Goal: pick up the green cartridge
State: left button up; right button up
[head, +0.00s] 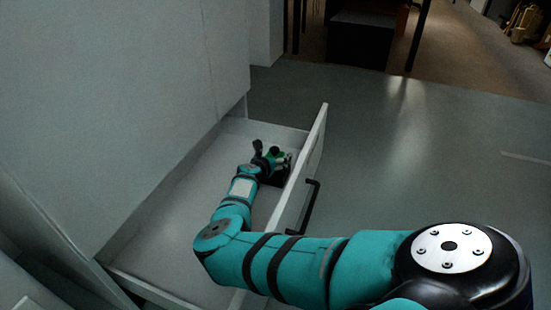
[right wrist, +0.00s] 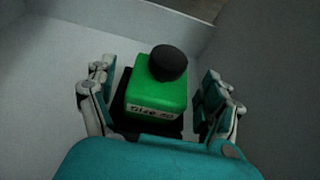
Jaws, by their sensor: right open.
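The green cartridge (right wrist: 158,97) is a green box with a black round knob on top and a label on its near side. It stands in an open drawer. In the right wrist view, my open right gripper (right wrist: 160,95) has one finger on each side of it, with gaps visible between fingers and box. In the head view, my right gripper (head: 273,160) is down inside the drawer at its far end and hides most of the cartridge. Only a bit of green shows there. My left gripper is not in view.
The white drawer (head: 170,190) is pulled out from a white cabinet (head: 110,90). Its front panel (head: 303,165) has a dark handle (head: 309,208) on the outside. My right arm reaches over the front panel. The drawer floor nearer me looks bare. Open floor (head: 430,150) lies to the right.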

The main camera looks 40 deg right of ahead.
jog(key=shift+a+r, duration=0.1)
jog(key=c, duration=1.3)
jog(key=shift+c, duration=0.9)
jog(key=shift+r, duration=0.1)
